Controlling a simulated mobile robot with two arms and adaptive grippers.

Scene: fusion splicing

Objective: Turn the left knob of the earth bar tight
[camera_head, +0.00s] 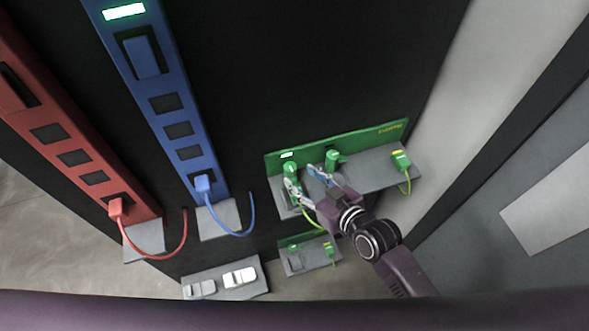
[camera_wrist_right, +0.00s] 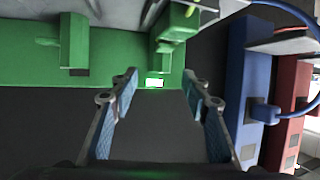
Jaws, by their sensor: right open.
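The green earth bar (camera_head: 365,138) runs across the dark panel, with a grey shelf below it. Its left knob (camera_head: 291,169) is green and sits under a small lit display; a second green knob (camera_head: 333,158) is to its right. In the right wrist view the left knob (camera_wrist_right: 178,22) shows at the top, beyond the fingertips, and the other knob (camera_wrist_right: 76,45) is at the left. My right gripper (camera_head: 304,180) is open at the left knob; it also shows in the wrist view (camera_wrist_right: 160,88), with nothing between its fingers. Contact cannot be told. My left gripper is not in view.
A green plug with a cable (camera_head: 401,161) is at the bar's right end. The blue bar (camera_head: 165,75) and red bar (camera_head: 50,110) stand left, with cabled plugs. A small shelf (camera_head: 308,262) and a grey tray (camera_head: 225,285) are below.

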